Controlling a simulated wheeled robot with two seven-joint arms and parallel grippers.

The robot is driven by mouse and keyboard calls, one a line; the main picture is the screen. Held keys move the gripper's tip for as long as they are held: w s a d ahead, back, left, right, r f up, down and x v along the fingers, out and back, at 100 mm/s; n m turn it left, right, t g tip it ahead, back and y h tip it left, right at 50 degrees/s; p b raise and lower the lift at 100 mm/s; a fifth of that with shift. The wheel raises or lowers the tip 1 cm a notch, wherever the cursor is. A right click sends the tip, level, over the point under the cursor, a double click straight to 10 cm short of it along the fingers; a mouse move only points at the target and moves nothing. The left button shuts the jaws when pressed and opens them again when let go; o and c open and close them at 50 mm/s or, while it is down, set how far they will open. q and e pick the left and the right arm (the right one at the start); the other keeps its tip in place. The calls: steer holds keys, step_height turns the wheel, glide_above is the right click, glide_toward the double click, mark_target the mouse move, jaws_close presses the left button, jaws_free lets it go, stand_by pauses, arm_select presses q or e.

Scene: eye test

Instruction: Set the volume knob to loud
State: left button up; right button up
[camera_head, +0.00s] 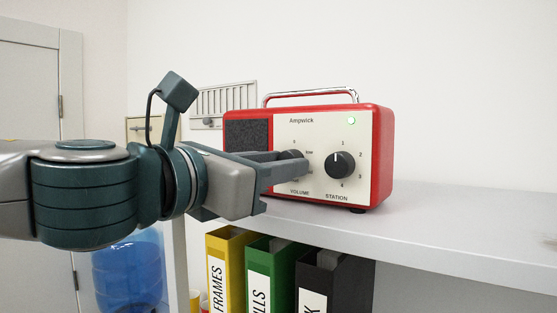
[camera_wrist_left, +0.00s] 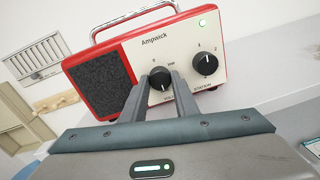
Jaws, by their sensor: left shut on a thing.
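A red radio (camera_head: 382,150) with a cream front panel stands on a grey shelf. Its black volume knob (camera_head: 292,154) is partly hidden behind my left gripper (camera_head: 300,168) in the head view. In the left wrist view the volume knob (camera_wrist_left: 160,78) sits between the two fingertips of my left gripper (camera_wrist_left: 161,80), which is shut on it. The marks "0" and "low" show above the knob; the other marks are covered. A white pointer line seems to point downward on the knob, but it is too small to be sure. My right gripper is not in view.
A green light (camera_head: 351,121) glows on the panel. The shelf (camera_head: 460,207) is clear to the right. Binders (camera_head: 230,245) stand below, and a blue water bottle (camera_head: 125,275) is lower left.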

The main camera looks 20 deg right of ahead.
arm_select(q)
steer(key=shift+f, duration=0.2)
steer(key=o, duration=1.1)
steer(key=shift+c, duration=0.2)
steer(key=shift+r, duration=0.1)
steer(key=shift+s+a+b, duration=0.35)
steer(key=shift+a+b, duration=0.05)
steer(key=shift+a, duration=0.15)
steer(key=b+v, duration=0.4)
steer(key=v, duration=1.2)
